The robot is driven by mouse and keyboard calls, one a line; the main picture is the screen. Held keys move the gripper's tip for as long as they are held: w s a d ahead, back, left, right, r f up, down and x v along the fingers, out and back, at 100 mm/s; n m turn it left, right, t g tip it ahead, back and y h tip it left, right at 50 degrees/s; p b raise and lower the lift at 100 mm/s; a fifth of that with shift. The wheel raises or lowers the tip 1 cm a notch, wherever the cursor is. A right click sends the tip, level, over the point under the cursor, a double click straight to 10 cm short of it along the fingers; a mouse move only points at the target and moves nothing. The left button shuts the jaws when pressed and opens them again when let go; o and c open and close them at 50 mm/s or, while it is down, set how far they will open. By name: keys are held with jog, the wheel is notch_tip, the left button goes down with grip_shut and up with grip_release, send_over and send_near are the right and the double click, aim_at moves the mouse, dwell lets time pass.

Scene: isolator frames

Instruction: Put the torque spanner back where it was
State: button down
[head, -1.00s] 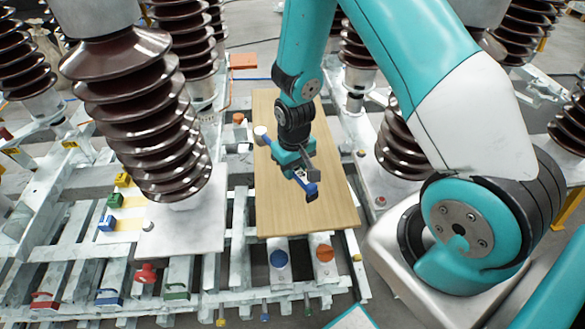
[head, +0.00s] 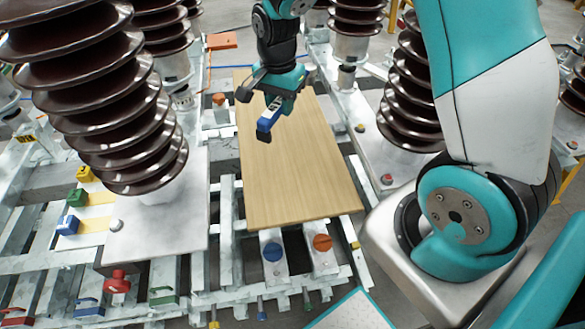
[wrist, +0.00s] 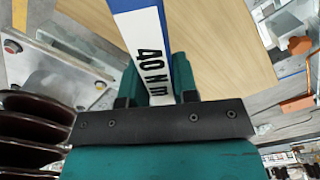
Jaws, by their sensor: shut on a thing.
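My gripper (head: 278,101) is shut on the torque spanner (head: 268,121), above the far part of the wooden board (head: 300,180). The spanner is blue with a dark end, which points toward the near side in the head view. In the wrist view the spanner (wrist: 150,45) shows a white face marked "40 N m" between the fingers of my gripper (wrist: 157,88). The rest of the spanner is hidden by the gripper or out of frame. Whether it touches the board is unclear.
Brown ribbed insulators (head: 110,100) stand left, right and behind. Coloured blocks (head: 76,197) and a red valve (head: 118,282) are at left. The board's near part is clear.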

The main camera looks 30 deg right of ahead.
jog(key=shift+w+r+m, duration=0.1)
jog(key=shift+r+m, duration=0.25)
jog(key=shift+m, duration=0.35)
notch_tip(320, 180, down, 20)
jog(key=shift+r+p, duration=0.15)
jog(key=shift+p, duration=0.2)
jog(key=c, duration=0.9)
grip_release()
jog(key=shift+a, duration=0.1)
